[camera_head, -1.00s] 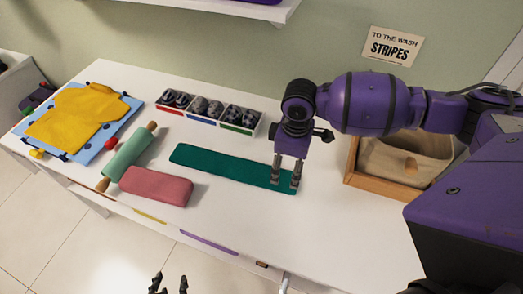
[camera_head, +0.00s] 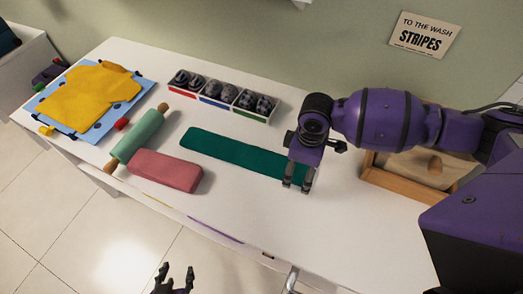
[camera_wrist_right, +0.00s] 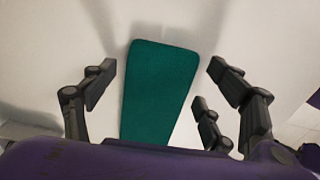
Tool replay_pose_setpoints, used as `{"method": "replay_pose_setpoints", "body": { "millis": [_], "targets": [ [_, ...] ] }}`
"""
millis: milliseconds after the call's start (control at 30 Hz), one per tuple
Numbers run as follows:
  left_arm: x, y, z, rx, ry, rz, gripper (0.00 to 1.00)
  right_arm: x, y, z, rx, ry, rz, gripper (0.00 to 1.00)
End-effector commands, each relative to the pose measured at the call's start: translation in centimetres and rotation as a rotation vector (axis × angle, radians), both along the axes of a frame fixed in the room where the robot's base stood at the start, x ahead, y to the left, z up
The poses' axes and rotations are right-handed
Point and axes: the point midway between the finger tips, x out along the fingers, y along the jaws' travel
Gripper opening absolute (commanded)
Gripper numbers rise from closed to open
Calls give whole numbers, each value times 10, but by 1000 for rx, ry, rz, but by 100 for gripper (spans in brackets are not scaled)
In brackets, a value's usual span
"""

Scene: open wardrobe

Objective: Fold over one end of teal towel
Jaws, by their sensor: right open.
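The teal towel (camera_head: 235,152) lies as a long flat strip on the white top, slanting down to the right. My right gripper (camera_head: 297,186) is at its right end, fingers pointing down, and hides part of that end. In the right wrist view the towel (camera_wrist_right: 160,90) runs between the spread fingers of the right gripper (camera_wrist_right: 160,72), with white surface on both sides. The right gripper is open and holds nothing. My left gripper (camera_head: 174,280) is at the bottom edge, in front of the furniture, fingers apart and empty, away from the towel.
Yellow clothing (camera_head: 88,95) lies far left; a wooden-framed bin (camera_head: 400,186) is at right. White surface in front is clear.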

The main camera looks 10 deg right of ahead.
Motion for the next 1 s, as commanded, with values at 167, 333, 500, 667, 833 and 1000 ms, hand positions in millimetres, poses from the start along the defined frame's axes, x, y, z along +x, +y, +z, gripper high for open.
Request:
{"method": "replay_pose_setpoints", "body": {
  "millis": [167,333,500,667,833,1000],
  "targets": [
    [-3,2,-1,6,5,-6,40,1,1,-1,1,-2,1,78],
    [-8,5,-4,10,15,-7,40,1,1,-4,1,-2,1,78],
    [-12,5,-6,10,22,-7,40,1,1,-8,1,-2,1,78],
    [-12,4,-6,8,22,-5,40,1,1,-11,1,-3,1,78],
    [-9,2,-5,3,18,-1,40,1,0,-12,1,-3,1,67],
    [-5,-1,-4,-2,11,3,40,1,0,-13,0,-2,1,62]
  ]
}}
